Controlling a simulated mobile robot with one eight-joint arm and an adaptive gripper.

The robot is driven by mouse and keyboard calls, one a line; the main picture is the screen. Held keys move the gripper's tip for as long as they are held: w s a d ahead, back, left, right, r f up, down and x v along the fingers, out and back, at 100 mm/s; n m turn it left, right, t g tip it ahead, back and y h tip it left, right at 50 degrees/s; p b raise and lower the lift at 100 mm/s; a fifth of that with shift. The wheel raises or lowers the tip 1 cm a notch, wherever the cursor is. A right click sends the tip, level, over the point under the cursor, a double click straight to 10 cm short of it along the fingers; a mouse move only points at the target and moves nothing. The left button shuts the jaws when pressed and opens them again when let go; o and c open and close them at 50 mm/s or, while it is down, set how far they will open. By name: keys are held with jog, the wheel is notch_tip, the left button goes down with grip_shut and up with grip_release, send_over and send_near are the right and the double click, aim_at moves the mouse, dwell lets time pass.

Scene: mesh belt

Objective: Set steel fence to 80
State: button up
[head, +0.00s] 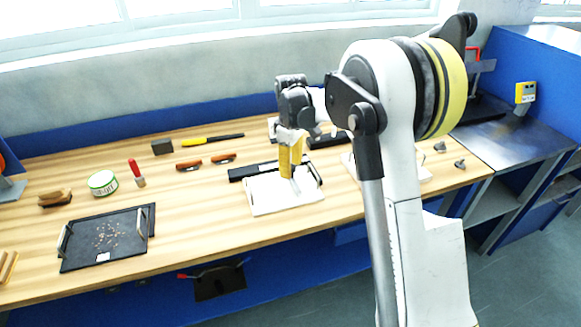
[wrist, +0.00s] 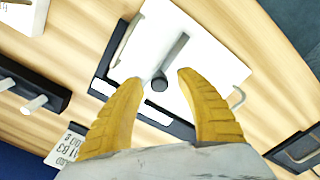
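My gripper (head: 288,174) points down over a white board (head: 270,201) on the bench. In the wrist view its two yellow fingers (wrist: 160,78) are apart, with no held thing between them. A grey bar (wrist: 174,55) with a dark round end (wrist: 159,84) stands out against the white board (wrist: 215,65), and the dark end shows between the fingertips. I cannot tell whether they touch it. A black rail (wrist: 165,121) with a white strip runs along the board's edge. Which part is the steel fence is unclear, and no scale reading of 80 can be made out.
A dark block with pale pegs (wrist: 50,95) and a printed card (wrist: 68,148) lie nearby. A black tray (head: 80,250), a green-white tin (head: 102,183) and a red-handled tool (head: 136,171) stand at left. Bench between tray and board is clear.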

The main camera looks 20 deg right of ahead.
notch_tip(320, 180, up, 12)
dwell(0.6)
jog(key=shift+r, duration=0.1)
jog(key=s+a+r+m+t, duration=0.1)
jog(key=s+r+m+t, duration=0.15)
jog(key=s, duration=0.45)
jog(key=s+a+r+m+t, duration=0.1)
jog(key=s+a+r+m, duration=0.15)
jog(key=s, duration=0.55)
jog(key=s+f+m+t, duration=0.2)
jog(key=s, duration=0.5)
jog(key=s+f+m+t, duration=0.1)
jog(key=s+f+m, duration=0.1)
jog(key=s, duration=0.6)
jog(key=shift+a+f+t, duration=0.3)
jog(key=shift+f+t, duration=0.05)
jog(key=shift+f, duration=0.4)
